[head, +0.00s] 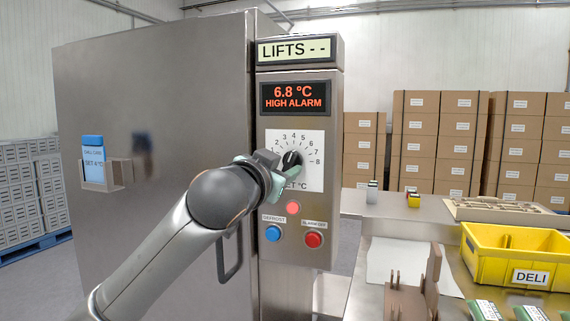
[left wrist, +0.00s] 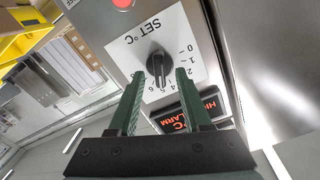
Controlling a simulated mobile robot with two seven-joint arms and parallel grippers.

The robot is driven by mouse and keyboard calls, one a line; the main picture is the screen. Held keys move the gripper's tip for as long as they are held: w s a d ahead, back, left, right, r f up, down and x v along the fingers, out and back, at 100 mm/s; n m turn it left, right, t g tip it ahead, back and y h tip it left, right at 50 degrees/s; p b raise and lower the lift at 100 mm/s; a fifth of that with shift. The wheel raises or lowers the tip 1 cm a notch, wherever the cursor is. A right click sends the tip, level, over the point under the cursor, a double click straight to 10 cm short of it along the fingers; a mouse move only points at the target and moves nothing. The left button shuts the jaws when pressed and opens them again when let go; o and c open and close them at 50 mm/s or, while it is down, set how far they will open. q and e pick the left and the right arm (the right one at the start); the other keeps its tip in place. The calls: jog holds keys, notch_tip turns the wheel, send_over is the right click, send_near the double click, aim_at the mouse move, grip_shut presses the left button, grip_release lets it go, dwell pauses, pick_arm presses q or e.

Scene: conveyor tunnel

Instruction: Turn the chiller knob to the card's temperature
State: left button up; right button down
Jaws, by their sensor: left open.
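The black chiller knob (head: 292,159) sits on a white dial plate marked SET °C, on the steel control column. It also shows in the left wrist view (left wrist: 158,67), where its grip bar runs roughly toward the 5 to 6 side of the scale; the exact setting is hard to read. My left gripper (head: 279,163) is at the dial. In the left wrist view its green fingers (left wrist: 161,76) are open, one on each side of the knob; contact is unclear. My right gripper is out of view.
The display (head: 295,97) reads 6.8 °C HIGH ALARM. Below the dial are a red lamp (head: 293,208), a blue button (head: 273,233) and a red button (head: 313,240). A door handle (head: 230,255) is behind my arm. A yellow DELI crate (head: 480,262) stands right.

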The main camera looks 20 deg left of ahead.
pick_arm(q)
jog(key=shift+w, duration=0.8)
grip_shut()
